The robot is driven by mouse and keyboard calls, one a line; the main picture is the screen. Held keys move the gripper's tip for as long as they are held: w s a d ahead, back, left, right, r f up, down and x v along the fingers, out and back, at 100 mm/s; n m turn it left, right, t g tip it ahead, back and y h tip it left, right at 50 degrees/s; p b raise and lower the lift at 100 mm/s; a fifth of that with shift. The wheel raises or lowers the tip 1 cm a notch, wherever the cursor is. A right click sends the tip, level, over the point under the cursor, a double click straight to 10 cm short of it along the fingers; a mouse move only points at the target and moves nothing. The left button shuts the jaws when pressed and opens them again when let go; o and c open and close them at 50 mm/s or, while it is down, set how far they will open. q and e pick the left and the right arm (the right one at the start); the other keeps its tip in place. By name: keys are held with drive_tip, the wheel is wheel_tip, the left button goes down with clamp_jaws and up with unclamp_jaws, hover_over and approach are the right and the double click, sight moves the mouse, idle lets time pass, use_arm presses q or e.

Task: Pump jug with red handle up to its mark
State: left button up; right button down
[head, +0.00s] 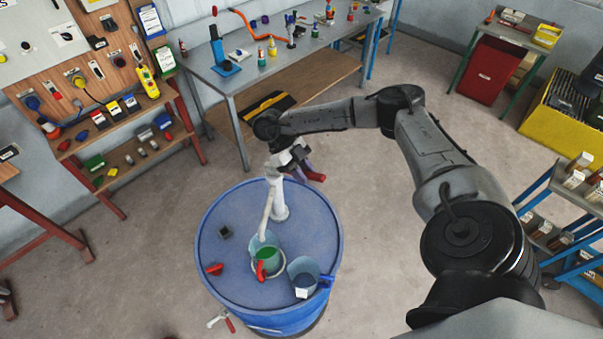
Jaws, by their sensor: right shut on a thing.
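A blue drum (225,280) stands on the floor in the lower middle. A white pump (279,205) rises from its lid, and its pale spout (266,215) slopes down towards a clear jug. This jug with the red handle (261,271) stands on the lid and shows green inside; its mark and exact level are too small to read. A second jug with a blue handle (303,272) stands to its right. My right gripper (303,170) is at the top of the pump, shut on the pump handle, whose red end (317,177) shows. My left gripper is out of view.
A red piece (214,268) and a small dark block (225,232) lie on the drum lid. A red-handled tool (228,323) is low beside the drum. A workbench (240,82) stands behind, shelves (568,215) stand at right. Floor left of the drum is clear.

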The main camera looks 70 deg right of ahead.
drive_tip(key=c, duration=1)
unclamp_jaws()
drive_tip(key=shift+o, duration=0.2)
drive_tip(key=p+v, duration=0.4)
drive_tip(key=v, duration=0.9)
drive_tip(key=shift+w+r, duration=0.25)
drive_tip(key=shift+d, duration=0.15)
